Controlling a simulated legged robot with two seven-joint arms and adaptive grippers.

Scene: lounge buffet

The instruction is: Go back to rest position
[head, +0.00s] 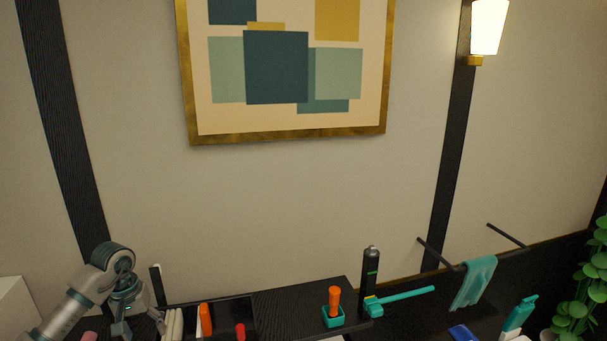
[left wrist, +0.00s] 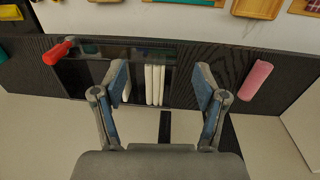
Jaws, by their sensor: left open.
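My left gripper (head: 140,324) is at the lower left of the head view, beside the dark counter. In the left wrist view its two fingers (left wrist: 161,84) are spread apart, with nothing held between them. White rods (left wrist: 154,84) lie in the dark compartment beyond the gap between the fingertips; they appear apart from the fingers. The rods also show beside the gripper in the head view (head: 173,324). My right gripper is not in view.
A red item (left wrist: 58,50) and a pink cylinder (left wrist: 257,80) flank the fingers. A towel (head: 474,283) hangs on a rail.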

